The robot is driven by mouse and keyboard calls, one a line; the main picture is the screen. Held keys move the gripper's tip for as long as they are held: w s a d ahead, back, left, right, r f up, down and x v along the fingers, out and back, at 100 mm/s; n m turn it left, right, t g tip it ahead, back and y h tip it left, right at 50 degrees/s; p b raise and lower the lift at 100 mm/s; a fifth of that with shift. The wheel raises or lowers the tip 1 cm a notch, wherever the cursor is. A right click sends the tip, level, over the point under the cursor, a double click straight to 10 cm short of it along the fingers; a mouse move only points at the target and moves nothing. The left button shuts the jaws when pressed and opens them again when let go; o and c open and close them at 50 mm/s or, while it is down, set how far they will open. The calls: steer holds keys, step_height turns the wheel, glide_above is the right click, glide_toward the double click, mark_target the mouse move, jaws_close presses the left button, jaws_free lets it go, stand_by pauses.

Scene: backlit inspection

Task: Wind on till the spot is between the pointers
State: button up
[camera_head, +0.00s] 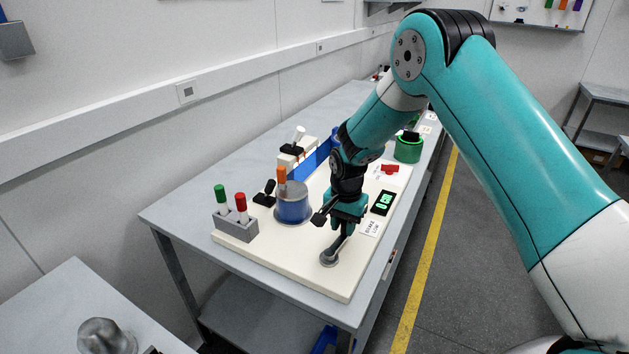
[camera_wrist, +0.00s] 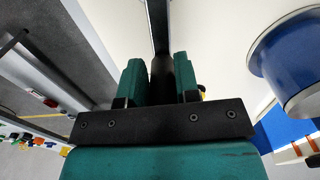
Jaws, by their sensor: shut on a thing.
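My gripper (camera_head: 346,222) is shut on a black upright handle (camera_head: 337,246) that rises from a round grey base (camera_head: 328,259) at the board's front corner. In the wrist view the dark handle (camera_wrist: 160,28) stands between my two teal fingers (camera_wrist: 156,80). A blue drum (camera_head: 293,208) with pale rims stands left of my gripper on the board; it also shows at the right of the wrist view (camera_wrist: 292,62). A blue strip (camera_head: 314,157) stands farther back, partly hidden by my arm. I cannot make out the spot or the pointers.
The cream board (camera_head: 305,262) lies on a grey bench. A grey rack (camera_head: 236,226) holds green and red-topped pieces at the left. A black display with green marks (camera_head: 382,203) and a printed card (camera_head: 370,227) lie to the right. A green drum (camera_head: 408,148) stands behind.

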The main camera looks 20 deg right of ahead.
steer(key=shift+s+d+r, duration=0.1)
stand_by(0.3)
steer(key=shift+s+d, duration=0.35)
steer(key=shift+s, duration=0.3)
steer(key=shift+s+d, duration=0.15)
steer(key=shift+s, duration=0.05)
steer(key=shift+s+d, duration=0.1)
steer(key=shift+s, duration=0.25)
steer(key=shift+s+d+p, duration=0.15)
steer(key=shift+s+p, duration=0.15)
steer(key=shift+s, duration=0.4)
